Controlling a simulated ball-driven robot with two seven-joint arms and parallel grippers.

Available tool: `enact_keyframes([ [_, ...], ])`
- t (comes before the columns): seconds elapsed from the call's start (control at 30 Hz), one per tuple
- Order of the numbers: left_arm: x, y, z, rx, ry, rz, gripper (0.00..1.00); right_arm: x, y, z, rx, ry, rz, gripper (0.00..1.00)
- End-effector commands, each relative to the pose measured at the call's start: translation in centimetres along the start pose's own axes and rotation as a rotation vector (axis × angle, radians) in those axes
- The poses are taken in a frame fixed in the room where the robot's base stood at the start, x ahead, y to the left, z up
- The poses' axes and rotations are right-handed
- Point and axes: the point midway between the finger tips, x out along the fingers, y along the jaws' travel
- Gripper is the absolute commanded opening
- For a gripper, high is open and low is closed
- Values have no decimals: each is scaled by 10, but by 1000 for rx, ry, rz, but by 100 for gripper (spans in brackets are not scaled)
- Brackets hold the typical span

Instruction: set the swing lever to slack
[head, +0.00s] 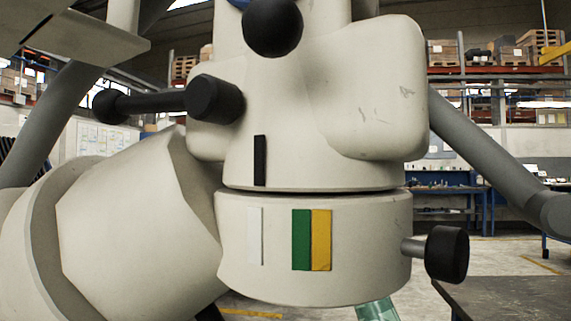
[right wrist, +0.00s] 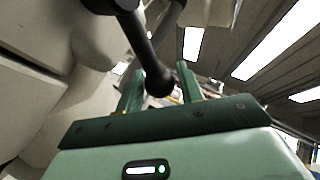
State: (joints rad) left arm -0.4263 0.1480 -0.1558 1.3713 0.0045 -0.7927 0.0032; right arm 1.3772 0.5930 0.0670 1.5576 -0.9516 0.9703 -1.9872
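A black lever (head: 150,103) with a ball end sticks out to the left from a black hub on the cream microscope arm (head: 330,90) in the head view. A black lever with a round end (right wrist: 150,60) shows in the right wrist view; I take it for the same one. My right gripper (right wrist: 160,72) is open, its green fingers on either side of the round end, with no clear contact. A black pointer strip (head: 260,160) sits nearly above a white mark (head: 255,236), left of a green mark (head: 301,240) and a yellow mark (head: 321,240). My left gripper is not in view.
A black ball knob (head: 272,25) is on the front at the top. Another black knob (head: 446,254) sticks out at the lower right. A dark tabletop (head: 510,298) lies at the lower right. A pale green piece shows at the bottom edge.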

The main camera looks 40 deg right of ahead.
Motion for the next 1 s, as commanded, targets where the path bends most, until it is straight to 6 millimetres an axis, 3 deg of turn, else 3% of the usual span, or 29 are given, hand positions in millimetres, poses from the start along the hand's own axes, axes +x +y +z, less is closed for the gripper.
enact_keyframes([
  [0.17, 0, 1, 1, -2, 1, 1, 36, -25, 0, -1, 2, 3, -1, 37],
  [0.6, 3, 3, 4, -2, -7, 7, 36, -137, 0, -1, 2, 3, -2, 37],
  [0.8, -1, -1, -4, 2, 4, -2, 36, -159, 0, -1, 0, 1, -2, 37],
  [1.0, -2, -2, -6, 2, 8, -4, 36, -162, 0, 0, -1, -1, -1, 37],
])
